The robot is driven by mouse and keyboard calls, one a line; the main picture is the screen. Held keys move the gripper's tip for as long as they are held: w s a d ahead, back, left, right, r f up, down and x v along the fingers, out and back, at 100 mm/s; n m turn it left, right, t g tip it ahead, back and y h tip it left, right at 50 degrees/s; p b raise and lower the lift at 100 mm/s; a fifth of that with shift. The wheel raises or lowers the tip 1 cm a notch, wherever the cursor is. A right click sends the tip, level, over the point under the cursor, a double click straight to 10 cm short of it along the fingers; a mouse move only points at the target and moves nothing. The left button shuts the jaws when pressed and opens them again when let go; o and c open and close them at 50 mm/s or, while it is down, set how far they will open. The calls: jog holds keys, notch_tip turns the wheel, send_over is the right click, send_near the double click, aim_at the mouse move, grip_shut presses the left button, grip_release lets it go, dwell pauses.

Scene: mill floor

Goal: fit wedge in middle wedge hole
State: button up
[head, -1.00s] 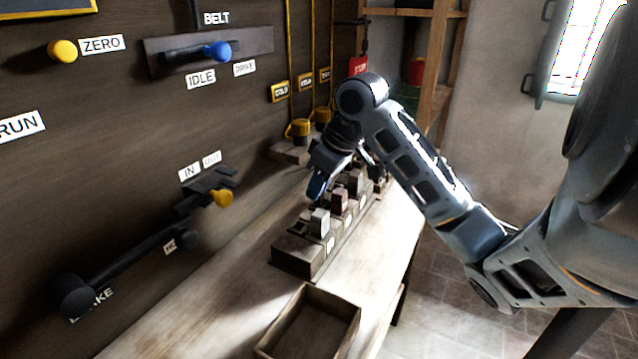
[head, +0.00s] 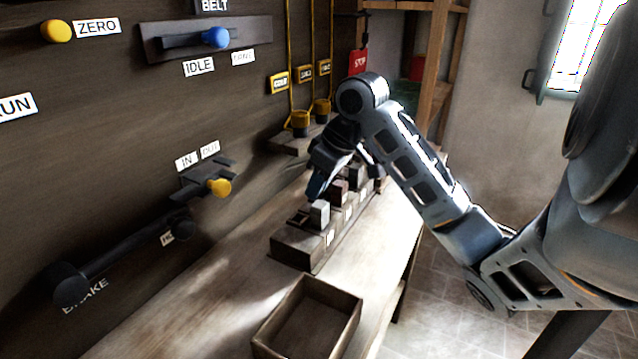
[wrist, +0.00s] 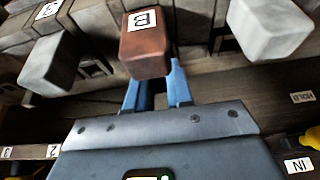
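My gripper (head: 314,190) points down at the wall side of the block rack, beside the reddish block B (head: 339,188). In the wrist view its two blue fingers (wrist: 156,90) are a little apart, with their tips partly hidden by block B (wrist: 145,52). Dark holes show beside the grey block (wrist: 95,68) and beside the pale block (wrist: 223,62). The middle hole is covered by my fingers and block B. I cannot make out the wedge, nor whether it is between the fingers.
An open wooden tray (head: 336,330) stands nearer on the bench. Wall levers (head: 219,187) are at left. Bare bench (head: 225,290) lies between the wall and tray.

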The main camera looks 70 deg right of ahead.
jog(key=shift+o, duration=1.2)
jog(key=shift+s+r, duration=0.1)
jog(key=shift+s, duration=0.1)
jog(key=p+v, duration=0.2)
jog(key=v, duration=0.5)
jog(key=shift+r, duration=0.25)
